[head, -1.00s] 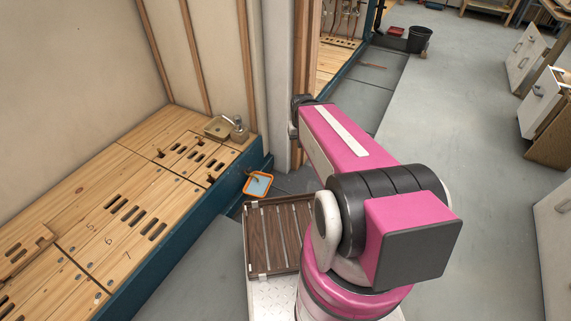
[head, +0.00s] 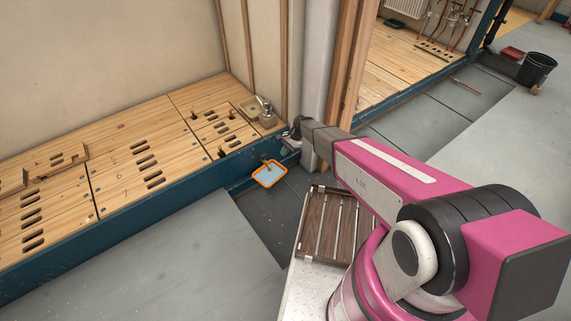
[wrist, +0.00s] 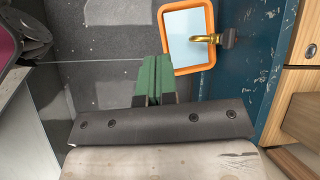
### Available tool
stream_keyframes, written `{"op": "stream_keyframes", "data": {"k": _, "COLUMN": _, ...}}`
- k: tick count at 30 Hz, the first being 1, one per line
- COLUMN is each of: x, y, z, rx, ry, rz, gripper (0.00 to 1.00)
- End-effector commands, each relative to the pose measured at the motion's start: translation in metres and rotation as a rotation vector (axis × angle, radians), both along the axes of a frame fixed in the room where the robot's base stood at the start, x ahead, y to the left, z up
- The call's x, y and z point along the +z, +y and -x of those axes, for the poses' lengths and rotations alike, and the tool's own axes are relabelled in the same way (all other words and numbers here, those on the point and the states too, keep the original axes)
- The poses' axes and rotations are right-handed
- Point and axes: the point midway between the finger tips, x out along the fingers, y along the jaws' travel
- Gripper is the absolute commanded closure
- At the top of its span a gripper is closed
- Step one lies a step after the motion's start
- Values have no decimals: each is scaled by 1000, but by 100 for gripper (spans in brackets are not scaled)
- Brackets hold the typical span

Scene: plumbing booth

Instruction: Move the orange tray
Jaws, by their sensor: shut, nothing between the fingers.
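The orange tray (head: 269,174) has an orange rim and a pale blue inside. It is beside the dark blue side of the wooden platform, and I cannot tell its exact height. In the wrist view the tray (wrist: 187,52) is at the top, just right of my gripper (wrist: 155,60), with a brass tap (wrist: 202,39) over its right part. My gripper's green fingers are shut together and empty. In the head view my gripper (head: 287,152) is partly visible, just above and right of the tray.
A slatted brown rack (head: 330,225) is near my base. A wall post (head: 347,75) stands behind my arm. Grey floor (head: 190,260) is clear at front left.

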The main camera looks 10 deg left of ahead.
Motion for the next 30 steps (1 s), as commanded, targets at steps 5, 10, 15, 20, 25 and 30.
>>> {"op": "stream_keyframes", "data": {"k": 5, "x": -83, "y": 102, "z": 10, "rx": -85, "ry": 161, "rz": -3, "gripper": 100}}
{"op": "stream_keyframes", "data": {"k": 10, "x": -121, "y": 149, "z": 28, "rx": -136, "ry": 252, "rz": 4, "gripper": 100}}
{"op": "stream_keyframes", "data": {"k": 15, "x": -130, "y": 157, "z": 31, "rx": -154, "ry": 281, "rz": 8, "gripper": 100}}
{"op": "stream_keyframes", "data": {"k": 20, "x": -129, "y": 144, "z": 16, "rx": -154, "ry": 279, "rz": 8, "gripper": 100}}
{"op": "stream_keyframes", "data": {"k": 25, "x": -129, "y": 123, "z": -8, "rx": -154, "ry": 279, "rz": 7, "gripper": 100}}
{"op": "stream_keyframes", "data": {"k": 30, "x": -130, "y": 101, "z": -32, "rx": -153, "ry": 277, "rz": 7, "gripper": 100}}
